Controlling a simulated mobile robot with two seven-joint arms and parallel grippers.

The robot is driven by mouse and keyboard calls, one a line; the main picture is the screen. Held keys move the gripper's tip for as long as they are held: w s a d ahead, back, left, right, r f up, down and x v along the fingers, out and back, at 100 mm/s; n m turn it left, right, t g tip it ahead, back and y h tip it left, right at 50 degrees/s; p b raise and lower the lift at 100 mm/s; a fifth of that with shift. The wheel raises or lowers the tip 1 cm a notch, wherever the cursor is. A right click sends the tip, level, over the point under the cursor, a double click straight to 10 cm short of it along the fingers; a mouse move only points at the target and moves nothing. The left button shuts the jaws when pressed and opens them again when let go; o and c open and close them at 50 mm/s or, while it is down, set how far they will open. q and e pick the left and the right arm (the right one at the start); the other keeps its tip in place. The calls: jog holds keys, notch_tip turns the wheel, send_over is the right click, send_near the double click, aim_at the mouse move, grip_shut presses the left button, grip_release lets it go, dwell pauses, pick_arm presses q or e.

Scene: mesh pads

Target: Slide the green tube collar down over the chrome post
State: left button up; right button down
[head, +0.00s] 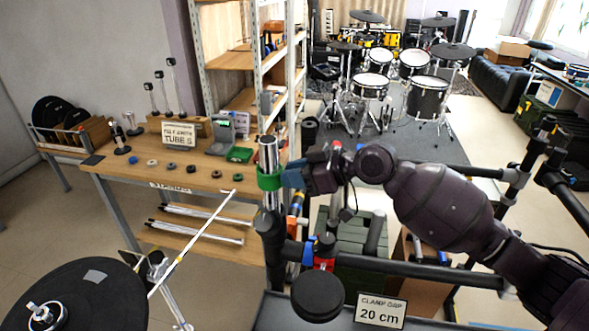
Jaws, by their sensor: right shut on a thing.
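The chrome post (267,150) stands roughly upright near the middle of the head view. The green tube collar (268,181) is around it, part-way down, with bare chrome showing above and a short stretch below. My right gripper (284,178) comes in from the right with blue fingertips and is shut on the right side of the collar. The fingertips' far side is hidden. Below the collar, a black clamp (268,226) sits at the post's foot. My left gripper is not in view.
Black rack tubes (400,268) run right from the clamp. A "20 cm" sign (380,312) and a black round pad (317,296) are in front. A cymbal (95,300) and a thin white stick (195,240) are at the left. A wooden bench (205,180) with small collars stands behind.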

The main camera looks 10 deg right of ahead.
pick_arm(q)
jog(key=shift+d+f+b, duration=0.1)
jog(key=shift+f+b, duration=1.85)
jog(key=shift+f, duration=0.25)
pick_arm(e)
notch_tip(320, 180, down, 7)
jog(key=shift+f, duration=0.2)
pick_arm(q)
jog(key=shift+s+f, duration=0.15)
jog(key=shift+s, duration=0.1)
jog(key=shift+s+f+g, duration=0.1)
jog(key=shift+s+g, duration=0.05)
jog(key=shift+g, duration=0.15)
pick_arm(e)
jog(key=c, duration=0.9)
grip_release()
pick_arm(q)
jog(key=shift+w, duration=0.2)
pick_arm(e)
jog(key=v, duration=1.1)
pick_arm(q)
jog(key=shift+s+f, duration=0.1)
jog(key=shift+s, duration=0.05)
pick_arm(e)
jog(key=shift+a+f, duration=0.1)
